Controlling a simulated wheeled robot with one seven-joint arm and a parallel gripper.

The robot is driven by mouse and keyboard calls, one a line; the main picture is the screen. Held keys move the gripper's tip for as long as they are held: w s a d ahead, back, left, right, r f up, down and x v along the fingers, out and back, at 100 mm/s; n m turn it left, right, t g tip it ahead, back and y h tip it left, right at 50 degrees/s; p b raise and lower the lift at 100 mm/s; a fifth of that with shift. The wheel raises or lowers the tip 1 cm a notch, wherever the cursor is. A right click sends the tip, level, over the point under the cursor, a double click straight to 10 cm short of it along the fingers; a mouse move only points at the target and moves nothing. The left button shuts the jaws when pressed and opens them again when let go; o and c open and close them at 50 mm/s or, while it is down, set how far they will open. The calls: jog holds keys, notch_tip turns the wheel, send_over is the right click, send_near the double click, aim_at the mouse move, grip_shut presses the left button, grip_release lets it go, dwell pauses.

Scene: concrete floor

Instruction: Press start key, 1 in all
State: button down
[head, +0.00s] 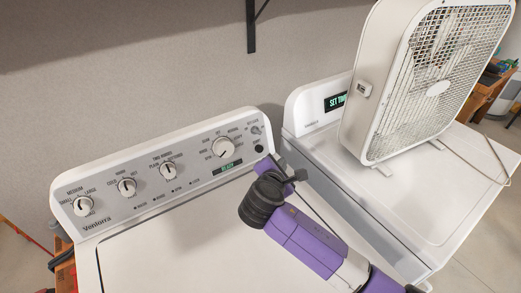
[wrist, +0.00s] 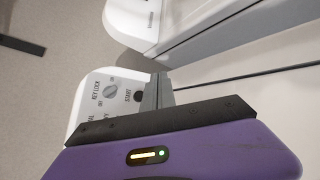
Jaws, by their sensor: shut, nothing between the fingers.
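The start key is a small round black button (head: 259,149) at the right end of the washer's control panel (head: 108,203). In the wrist view the start key (wrist: 138,96) shows beside its START label, just left of my grey fingers. My gripper (head: 277,161) is shut and empty, with its tips close to the panel's right end, right of and slightly below the key in the head view. In the wrist view my gripper (wrist: 158,80) stands beside the key. I cannot tell whether it touches the panel.
A key lock knob (wrist: 110,92) sits next to the start key. Several other dials, including a large one (head: 223,148), and a small green display (head: 227,168) are on the panel. A second white machine (head: 420,205) stands close at right, bearing a box fan (head: 430,80).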

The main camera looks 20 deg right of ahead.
aim_at(260, 149)
jog(key=shift+w+a+f+b, duration=0.1)
jog(key=shift+w+f+b, duration=0.25)
jog(key=shift+b, duration=0.2)
jog(key=w+b, duration=0.1)
jog(key=w, duration=0.1)
jog(key=w+a+f+b, duration=0.1)
jog(key=b, duration=0.1)
jog(key=w+a+b, duration=0.1)
jog(key=w+b, duration=0.1)
jog(key=shift+w+f, duration=0.35)
jog(key=shift+f, duration=0.05)
jog(key=shift+w+a+f+b, duration=0.1)
jog(key=shift+w+a+b, duration=0.15)
jog(key=shift+w+b, duration=0.4)
jog(key=shift+w, duration=0.25)
dwell(0.7)
jog(key=shift+w+a+f, duration=0.1)
jog(key=shift+w, duration=0.15)
jog(key=shift+w+a+f, duration=0.15)
jog(key=shift+w, duration=0.2)
dwell(0.7)
jog(key=shift+s, duration=0.15)
dwell(0.3)
jog(key=shift+s+d+r+p, duration=0.25)
jog(key=shift+s+p, duration=0.35)
jog(key=shift+p, duration=0.4)
